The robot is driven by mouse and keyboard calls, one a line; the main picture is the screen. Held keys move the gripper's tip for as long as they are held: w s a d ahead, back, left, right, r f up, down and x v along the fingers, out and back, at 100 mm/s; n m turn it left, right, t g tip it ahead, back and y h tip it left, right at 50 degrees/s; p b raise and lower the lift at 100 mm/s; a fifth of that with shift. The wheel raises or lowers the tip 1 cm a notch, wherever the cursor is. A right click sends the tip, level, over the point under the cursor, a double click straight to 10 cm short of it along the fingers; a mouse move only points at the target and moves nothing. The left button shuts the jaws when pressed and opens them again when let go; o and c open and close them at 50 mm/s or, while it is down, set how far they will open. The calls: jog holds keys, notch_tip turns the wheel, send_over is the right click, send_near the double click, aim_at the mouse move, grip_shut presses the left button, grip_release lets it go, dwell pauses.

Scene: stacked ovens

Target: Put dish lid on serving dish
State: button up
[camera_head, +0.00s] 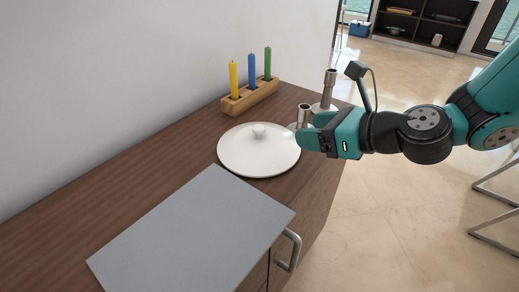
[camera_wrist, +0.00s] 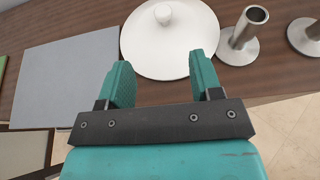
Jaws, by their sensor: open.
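A round white dish lid (camera_head: 252,153) with a small knob on top lies level on the wooden counter, left of my gripper (camera_head: 306,135). The lid also shows at the top of the wrist view (camera_wrist: 152,45), beyond my fingertips. My gripper (camera_wrist: 160,62) is open, with nothing between its two teal fingers. It is apart from the knob, at the lid's right side in the head view. No separate serving dish shows; I cannot tell whether one is under the lid.
Two metal candle holders (camera_head: 330,85) stand behind the lid, close to my gripper. A wooden block (camera_head: 250,98) holds yellow, blue and green candles near the wall. A flat grey board (camera_head: 195,235) covers the front of the counter (camera_head: 70,215). A drawer handle (camera_head: 290,250) sticks out below.

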aim_at(261, 128)
jog(key=p+x, duration=0.4)
jog(key=x, duration=0.7)
jog(key=shift+w+a+f, duration=0.15)
jog(key=shift+a+f, duration=0.05)
jog(key=shift+a, duration=0.05)
jog(key=x, duration=0.5)
jog(key=shift+w+d+p, duration=0.1)
jog(key=shift+w+p, duration=0.15)
jog(key=shift+p, duration=0.15)
jog(key=shift+c, duration=0.3)
jog(key=shift+f, duration=0.1)
grip_shut()
